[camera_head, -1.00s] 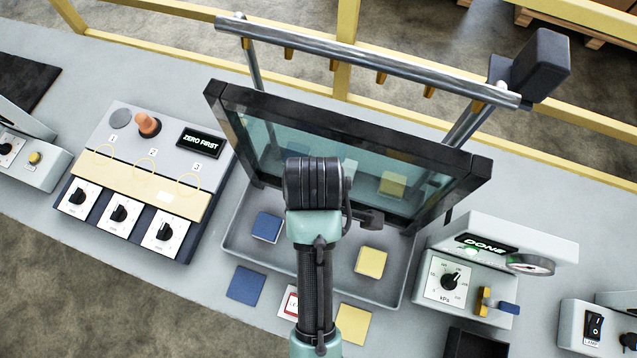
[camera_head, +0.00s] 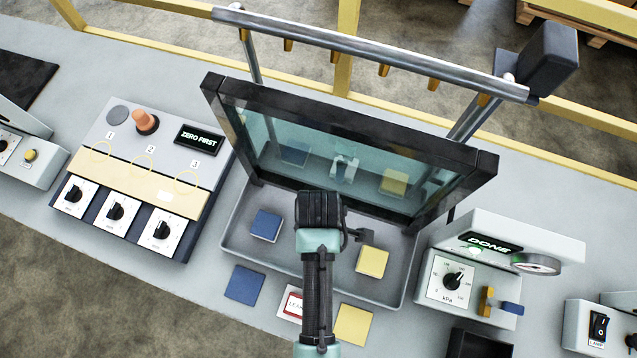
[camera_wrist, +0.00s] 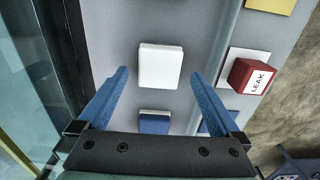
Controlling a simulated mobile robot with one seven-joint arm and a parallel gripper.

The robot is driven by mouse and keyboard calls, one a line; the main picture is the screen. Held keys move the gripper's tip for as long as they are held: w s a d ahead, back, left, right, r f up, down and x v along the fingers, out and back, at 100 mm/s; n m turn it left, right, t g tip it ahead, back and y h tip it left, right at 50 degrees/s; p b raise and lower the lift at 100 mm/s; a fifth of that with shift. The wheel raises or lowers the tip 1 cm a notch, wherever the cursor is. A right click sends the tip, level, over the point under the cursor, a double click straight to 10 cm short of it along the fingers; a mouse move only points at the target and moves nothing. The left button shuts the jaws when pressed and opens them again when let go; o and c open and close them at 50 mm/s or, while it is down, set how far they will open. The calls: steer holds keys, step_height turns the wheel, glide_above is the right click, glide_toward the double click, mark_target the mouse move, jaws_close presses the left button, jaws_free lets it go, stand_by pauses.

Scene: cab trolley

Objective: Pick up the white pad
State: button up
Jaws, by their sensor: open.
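The white pad (camera_wrist: 160,66) lies flat on the grey tray floor in the wrist view. My gripper (camera_wrist: 159,74) is open, with its two blue fingers spread left and right of the pad in the picture. Nothing is held, and I cannot tell how far the fingertips are above the tray. In the head view my wrist and arm hide the white pad and the fingers. The blue pad (camera_head: 266,225) lies in the tray to the left, and also shows near the gripper's palm in the wrist view (camera_wrist: 154,122). The yellow pad (camera_head: 372,261) lies to the right.
The grey tray (camera_head: 232,238) has a dark-framed glass screen (camera_head: 340,150) tilted over its back. In front lie a blue square (camera_head: 245,285), a yellow square (camera_head: 353,324) and a red LEAK block (camera_wrist: 250,77). A dial box reading DONE (camera_head: 470,280) stands right.

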steer(key=shift+f, duration=1.2)
steer(key=c, duration=1.3)
